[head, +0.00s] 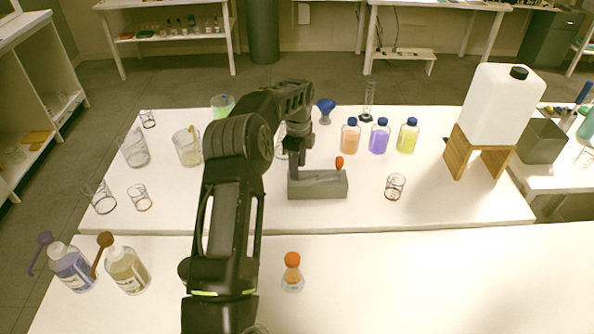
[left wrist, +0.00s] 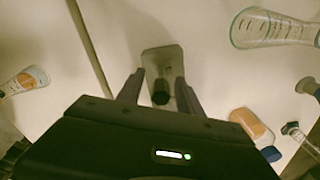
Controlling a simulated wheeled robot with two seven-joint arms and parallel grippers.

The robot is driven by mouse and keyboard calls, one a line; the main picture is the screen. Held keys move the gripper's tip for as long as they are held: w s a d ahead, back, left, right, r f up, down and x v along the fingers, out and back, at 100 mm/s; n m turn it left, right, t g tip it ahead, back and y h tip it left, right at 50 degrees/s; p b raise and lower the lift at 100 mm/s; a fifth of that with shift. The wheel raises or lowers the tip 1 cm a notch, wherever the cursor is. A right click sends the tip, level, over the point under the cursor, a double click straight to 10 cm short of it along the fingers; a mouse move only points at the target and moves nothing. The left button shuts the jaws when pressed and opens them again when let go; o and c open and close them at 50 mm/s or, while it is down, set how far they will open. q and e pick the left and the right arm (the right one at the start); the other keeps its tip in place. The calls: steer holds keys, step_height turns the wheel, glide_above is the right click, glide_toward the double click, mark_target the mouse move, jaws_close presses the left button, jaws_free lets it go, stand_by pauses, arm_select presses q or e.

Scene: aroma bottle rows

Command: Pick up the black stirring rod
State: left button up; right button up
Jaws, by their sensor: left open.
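A grey block-shaped holder (head: 325,186) stands on the far white table in the head view, with an orange-topped piece (head: 339,162) at its right end. My left gripper (head: 296,166) points down over the left end of the holder. In the left wrist view, the grey holder (left wrist: 163,58) lies ahead of my open left gripper (left wrist: 159,95). A short black upright piece (left wrist: 160,91), which looks like the end of the black stirring rod, shows between the two fingers. I cannot see whether they touch it. In the head view my gripper hides the rod. My right gripper is not in view.
Several blue-capped bottles (head: 380,137) stand behind the holder to the right. A glass beaker (head: 395,186) stands right of it. More glassware (head: 187,146) stands to the left. An orange-stoppered flask (head: 292,275) is on the near table. The near table's right side is clear.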

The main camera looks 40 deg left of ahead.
arm_select(q)
steer(key=shift+f, duration=0.95)
jaws_close()
